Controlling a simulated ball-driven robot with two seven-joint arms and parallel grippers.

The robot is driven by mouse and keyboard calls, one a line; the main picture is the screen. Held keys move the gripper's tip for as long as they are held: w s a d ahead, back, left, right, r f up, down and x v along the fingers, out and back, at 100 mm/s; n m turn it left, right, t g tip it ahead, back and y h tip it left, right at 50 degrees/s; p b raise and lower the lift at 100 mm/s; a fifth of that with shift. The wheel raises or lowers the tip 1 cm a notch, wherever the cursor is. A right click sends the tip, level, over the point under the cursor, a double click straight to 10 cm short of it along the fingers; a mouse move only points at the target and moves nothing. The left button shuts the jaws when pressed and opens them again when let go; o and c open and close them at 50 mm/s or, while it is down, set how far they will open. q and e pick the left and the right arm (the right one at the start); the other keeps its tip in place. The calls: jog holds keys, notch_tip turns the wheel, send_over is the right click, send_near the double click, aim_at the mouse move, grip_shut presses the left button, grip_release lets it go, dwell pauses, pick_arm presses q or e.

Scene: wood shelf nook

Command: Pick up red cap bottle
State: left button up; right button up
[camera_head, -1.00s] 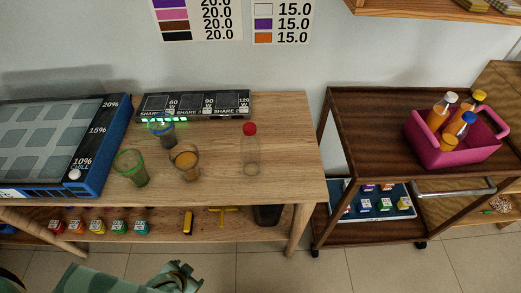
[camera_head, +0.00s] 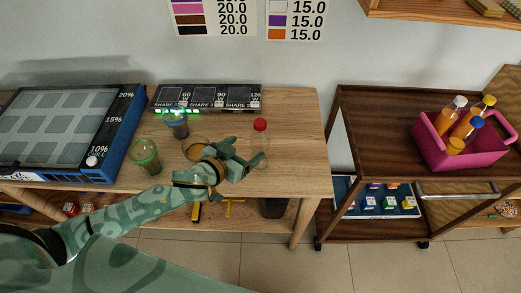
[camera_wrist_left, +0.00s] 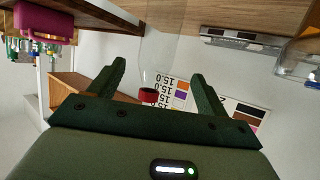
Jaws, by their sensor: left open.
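The red cap bottle (camera_head: 260,125) stands upright on the wood table. It is clear, and its lower body is partly hidden behind my left gripper (camera_head: 251,153) in the head view. The left wrist view is upside down and shows the bottle's clear body (camera_wrist_left: 165,45) and red cap between the spread fingers of my left gripper (camera_wrist_left: 159,75). The jaws are open. I cannot tell whether a finger touches the bottle. My right gripper is not in view.
A green-rimmed glass (camera_head: 146,157), a blue-rimmed glass (camera_head: 177,124) and a glass of orange liquid (camera_head: 195,149), partly behind my arm, stand left of the bottle. A black display strip (camera_head: 208,97) lies behind. A pink basket (camera_head: 459,154) with bottles sits on the right cart.

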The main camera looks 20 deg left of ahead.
aim_at(261, 138)
pick_arm(q)
jog(key=x, duration=0.2)
jog(key=shift+w+d+f, duration=0.1)
jog(key=shift+w+f, duration=0.05)
jog(key=shift+w, duration=0.1)
jog(key=x, duration=0.2)
jog(key=b+x, duration=0.2)
jog(key=x, duration=0.1)
jog(key=shift+w+d, duration=0.35)
jog(key=shift+s+r, duration=0.1)
jog(key=shift+r, duration=0.15)
jog(key=c, duration=1.4)
